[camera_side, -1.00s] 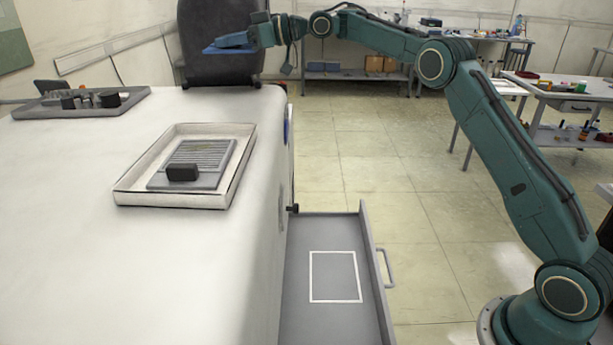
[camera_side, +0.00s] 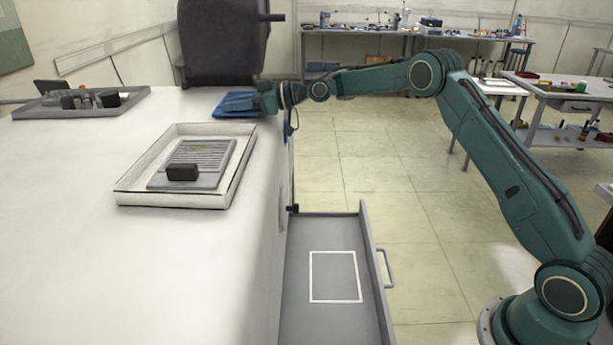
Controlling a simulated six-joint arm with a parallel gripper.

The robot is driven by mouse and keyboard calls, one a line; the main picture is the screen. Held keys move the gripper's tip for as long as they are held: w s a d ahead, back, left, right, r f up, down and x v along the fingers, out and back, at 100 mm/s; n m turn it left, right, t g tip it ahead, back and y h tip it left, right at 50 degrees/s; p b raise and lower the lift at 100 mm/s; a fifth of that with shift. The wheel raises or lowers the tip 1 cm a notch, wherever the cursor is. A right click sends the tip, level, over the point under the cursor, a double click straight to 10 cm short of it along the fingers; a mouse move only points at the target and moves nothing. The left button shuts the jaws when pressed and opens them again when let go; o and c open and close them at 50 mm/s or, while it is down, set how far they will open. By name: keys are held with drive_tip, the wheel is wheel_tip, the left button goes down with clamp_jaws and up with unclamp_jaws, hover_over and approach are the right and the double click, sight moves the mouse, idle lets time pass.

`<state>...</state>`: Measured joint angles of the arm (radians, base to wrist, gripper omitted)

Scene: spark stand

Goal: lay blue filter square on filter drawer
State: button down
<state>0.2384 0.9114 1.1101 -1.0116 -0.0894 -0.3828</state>
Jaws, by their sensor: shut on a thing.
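The blue filter square (camera_side: 234,104) is a flat blue piece near the far right corner of the white bench top. My gripper (camera_side: 258,101) is shut on its right edge. The square looks low, near the bench surface; I cannot tell whether it touches it. The fingertips are small and partly hidden. The filter drawer (camera_side: 305,235) is grey and pulled open at the bench's right side, below the top. A white rectangle outline (camera_side: 335,277) marks its empty floor.
A white tray (camera_side: 130,198) holding a grey ribbed plate with a black block (camera_side: 182,172) stands mid-bench. A dark tray (camera_side: 40,110) with small parts lies at the back left. The drawer handle (camera_side: 387,268) sticks out right.

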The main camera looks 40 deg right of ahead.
drive_tip(key=shift+f, duration=0.25)
drive_tip(key=shift+f, duration=0.15)
drive_tip(key=c, duration=1.3)
unclamp_jaws()
drive_tip(key=shift+s+d, duration=0.1)
drive_tip(key=v, duration=1.3)
drive_tip(key=shift+s, duration=0.3)
